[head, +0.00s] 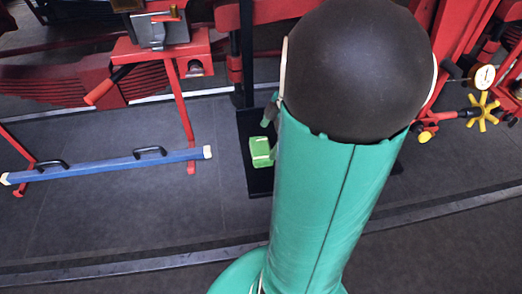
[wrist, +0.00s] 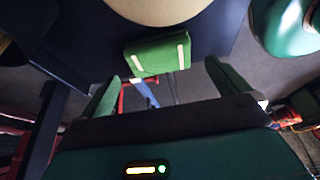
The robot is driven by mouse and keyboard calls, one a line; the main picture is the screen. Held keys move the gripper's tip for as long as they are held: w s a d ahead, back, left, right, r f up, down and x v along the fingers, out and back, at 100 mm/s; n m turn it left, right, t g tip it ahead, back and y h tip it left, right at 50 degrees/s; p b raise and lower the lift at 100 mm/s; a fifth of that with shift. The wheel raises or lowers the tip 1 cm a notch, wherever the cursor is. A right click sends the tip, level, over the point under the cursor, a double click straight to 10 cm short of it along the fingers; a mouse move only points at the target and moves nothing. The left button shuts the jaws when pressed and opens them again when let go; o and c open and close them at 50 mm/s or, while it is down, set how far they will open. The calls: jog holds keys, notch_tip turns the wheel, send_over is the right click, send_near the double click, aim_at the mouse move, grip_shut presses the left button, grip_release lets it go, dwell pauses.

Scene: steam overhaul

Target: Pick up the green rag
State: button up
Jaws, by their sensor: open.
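The green rag (head: 261,152) is a small folded block with pale stripes. It lies on a black base plate (head: 258,184) just left of my arm in the head view. In the wrist view the rag (wrist: 157,54) shows at the upper middle, with two whitish bands. My gripper (wrist: 162,72) is open, its two green fingers apart with nothing held between them. The rag appears ahead of the fingertips, roughly centred between them; I cannot tell whether they touch it. In the head view my arm hides most of the gripper, and only a small part (head: 270,110) shows above the rag.
A blue bar (head: 110,165) with black handles lies left on the grey floor. A red stand with a vise (head: 160,30) is behind it. A dark post (head: 246,60) rises behind the rag. A gauge (head: 484,77) and yellow handwheel (head: 482,111) are at right.

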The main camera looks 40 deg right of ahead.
aim_at(261, 148)
jog(key=x, duration=0.5)
jog(key=shift+w+a+r, duration=0.1)
jog(key=c, duration=0.8)
jog(key=shift+r, duration=0.1)
